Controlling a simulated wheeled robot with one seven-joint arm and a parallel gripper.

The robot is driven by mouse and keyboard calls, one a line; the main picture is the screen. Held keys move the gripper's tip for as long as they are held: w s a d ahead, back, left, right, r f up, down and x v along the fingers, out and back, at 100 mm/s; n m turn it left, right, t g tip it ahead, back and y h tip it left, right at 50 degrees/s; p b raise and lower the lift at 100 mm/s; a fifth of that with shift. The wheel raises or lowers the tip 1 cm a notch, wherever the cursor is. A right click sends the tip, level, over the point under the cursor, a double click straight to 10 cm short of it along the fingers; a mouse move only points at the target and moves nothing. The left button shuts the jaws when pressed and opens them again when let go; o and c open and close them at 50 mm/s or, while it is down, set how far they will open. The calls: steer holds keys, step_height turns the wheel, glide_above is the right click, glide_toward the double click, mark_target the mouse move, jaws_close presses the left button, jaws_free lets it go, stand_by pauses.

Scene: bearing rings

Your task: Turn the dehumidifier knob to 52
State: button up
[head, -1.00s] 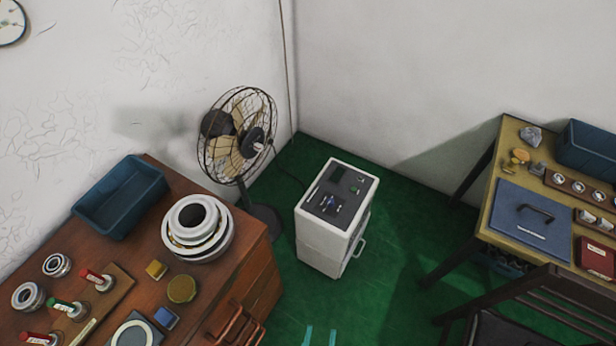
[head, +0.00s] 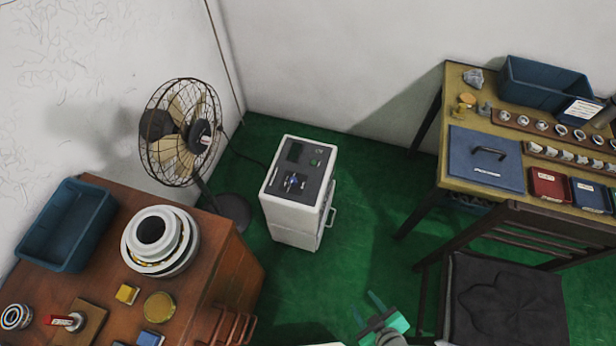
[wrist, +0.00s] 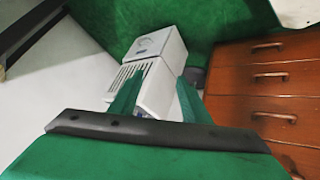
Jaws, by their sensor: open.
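The dehumidifier (head: 301,187) is a white upright box on the green floor, with a dark control panel on top. Its knob (head: 294,183) is a small blue and pale shape on the panel; its setting is too small to read. My gripper (head: 367,308) is at the bottom of the head view, in front of and to the right of the dehumidifier, apart from it. Its green fingers are open and empty. In the wrist view the dehumidifier (wrist: 160,50) shows beyond and between the fingers (wrist: 155,100), with a vented side visible; the knob cannot be made out there.
A standing fan (head: 183,135) is left of the dehumidifier. A wooden cabinet (head: 245,262) with rings and a blue bin (head: 68,222) is at left. A yellow-topped table (head: 455,105) and a dark chair (head: 505,300) are at right. Green floor (head: 350,235) lies open between.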

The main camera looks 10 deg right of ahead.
steer(key=w+d+f+n+g+h, duration=0.2)
steer(key=w+d+f, duration=0.1)
steer(key=w+d, duration=0.95)
steer(key=w+r+n+g, duration=0.1)
steer(key=w+r+g, duration=0.15)
steer(key=w, duration=1.45)
step_height(320, 180, up, 8)
steer(key=n+g, duration=0.3)
steer(key=g, duration=0.1)
glide_above(293, 179)
steer(key=shift+y, duration=0.3)
step_height(293, 179, down, 10)
steer(key=shift+f, duration=0.15)
